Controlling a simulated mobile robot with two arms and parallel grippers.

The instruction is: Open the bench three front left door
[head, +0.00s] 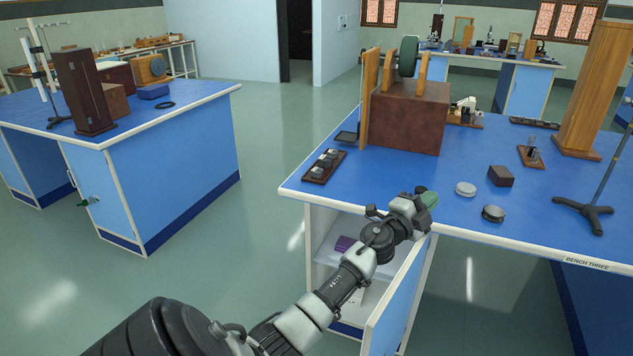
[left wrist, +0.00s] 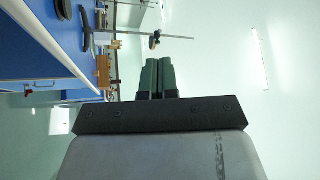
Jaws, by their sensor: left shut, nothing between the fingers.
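Bench three (head: 460,214) has a blue top and its name label on the front edge. Its front left door (head: 396,297) stands swung out from the cabinet, its free edge toward me. The cabinet opening shows white inner walls, with a small purple object (head: 345,243) inside. My left gripper (head: 428,199) is by the bench's front edge, above the door's hinge side in the picture. Its green fingers are together and empty; they also show closed in the left wrist view (left wrist: 158,76). My forearm crosses in front of the opening and hides part of it. My right gripper is not in view.
On bench three are a brown block apparatus (head: 408,118), a dark tray (head: 324,166), round discs (head: 465,189), a small dark box (head: 500,176) and a stand (head: 590,208). Another blue bench (head: 150,160) stands at left. The floor (head: 235,245) between them is clear.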

